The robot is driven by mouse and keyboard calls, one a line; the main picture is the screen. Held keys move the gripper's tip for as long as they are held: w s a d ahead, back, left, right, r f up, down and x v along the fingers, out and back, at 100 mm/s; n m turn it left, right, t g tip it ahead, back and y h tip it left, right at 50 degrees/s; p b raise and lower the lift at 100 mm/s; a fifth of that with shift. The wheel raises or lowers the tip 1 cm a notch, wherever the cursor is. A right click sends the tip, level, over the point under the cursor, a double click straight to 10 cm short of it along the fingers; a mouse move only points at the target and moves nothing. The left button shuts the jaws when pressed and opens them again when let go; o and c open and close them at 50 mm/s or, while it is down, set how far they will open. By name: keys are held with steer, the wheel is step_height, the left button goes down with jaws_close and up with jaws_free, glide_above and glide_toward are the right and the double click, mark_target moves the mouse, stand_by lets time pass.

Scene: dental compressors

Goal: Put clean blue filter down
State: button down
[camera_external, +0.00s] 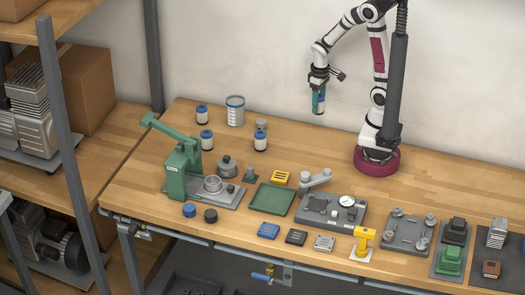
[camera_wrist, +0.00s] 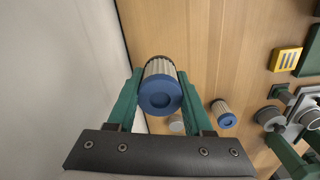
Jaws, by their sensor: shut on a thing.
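The clean blue filter (camera_wrist: 160,95) has a blue end cap and pale pleated sides. My gripper (camera_wrist: 159,84) is shut on it, with a green finger on each side. In the external view my gripper (camera_external: 319,103) hangs above the back of the wooden bench, left of my base, and the filter is mostly hidden by the fingers. The filter is held clear of the bench top.
A green press (camera_external: 182,172), a green tray (camera_external: 270,199) and a gauge fixture (camera_external: 331,208) stand further forward. The bench below my gripper is bare.

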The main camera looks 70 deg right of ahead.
steer(key=shift+s+d+r, duration=0.1)
steer(key=shift+d+r, duration=0.05)
steer(key=shift+d, duration=0.1)
steer(key=w+a+r+n, duration=0.1)
steer(key=w+a+n, duration=0.4)
steer(key=a+n, duration=0.3)
steer(key=n, duration=0.4)
glide_above(280, 176)
step_height(280, 176, down, 6)
steer(key=shift+s+d+r, duration=0.1)
steer(key=shift+f, duration=2.05)
steer(key=shift+f, duration=0.15)
steer(key=shift+c, duration=1.5)
jaws_free()
